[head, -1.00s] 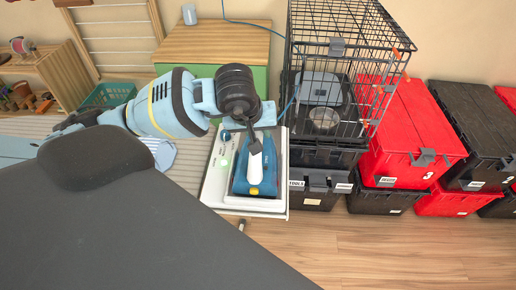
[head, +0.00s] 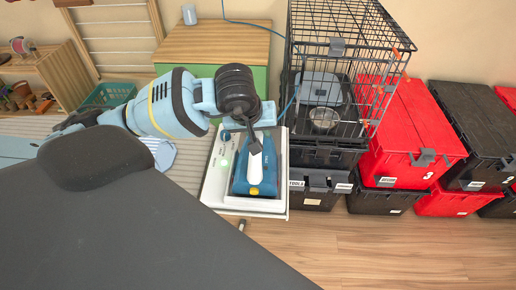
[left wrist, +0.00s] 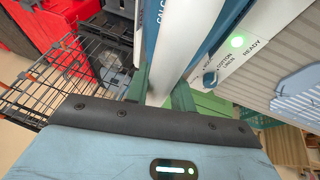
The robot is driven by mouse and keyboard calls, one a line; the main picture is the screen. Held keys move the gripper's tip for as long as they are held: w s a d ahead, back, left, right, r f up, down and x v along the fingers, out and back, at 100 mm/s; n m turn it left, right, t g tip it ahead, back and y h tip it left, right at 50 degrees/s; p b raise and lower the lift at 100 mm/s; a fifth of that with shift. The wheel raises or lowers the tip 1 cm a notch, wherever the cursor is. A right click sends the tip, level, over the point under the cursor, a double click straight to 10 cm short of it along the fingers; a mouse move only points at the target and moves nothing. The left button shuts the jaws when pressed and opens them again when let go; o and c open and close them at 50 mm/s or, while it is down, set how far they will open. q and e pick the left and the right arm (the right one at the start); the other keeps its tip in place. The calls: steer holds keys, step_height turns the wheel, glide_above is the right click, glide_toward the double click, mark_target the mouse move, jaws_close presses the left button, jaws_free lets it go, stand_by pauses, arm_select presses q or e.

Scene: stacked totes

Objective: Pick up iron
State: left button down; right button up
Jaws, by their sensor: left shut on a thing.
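The iron (head: 253,178) is blue with a white handle and a yellow spot near its lower end. In the head view it lies over a white and grey ironing station (head: 217,180); I cannot tell whether it touches it. My left gripper (head: 255,146) comes down from above and is shut on the iron's white handle. In the left wrist view the pale handle (left wrist: 190,42) runs up from between the fingers, and the station (left wrist: 240,50) shows a green light and the word READY. My right gripper is not in view.
A black wire cage (head: 335,55) stands on dark totes just right of the iron. Red and black totes (head: 410,130) are stacked further right. A wooden-topped cabinet (head: 215,42) is behind, with a blue cord (head: 250,22) over it. The wooden floor (head: 400,245) in front is clear.

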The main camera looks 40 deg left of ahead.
arm_select(q)
steer(key=shift+w+r, duration=0.1)
steer(key=shift+r, duration=0.05)
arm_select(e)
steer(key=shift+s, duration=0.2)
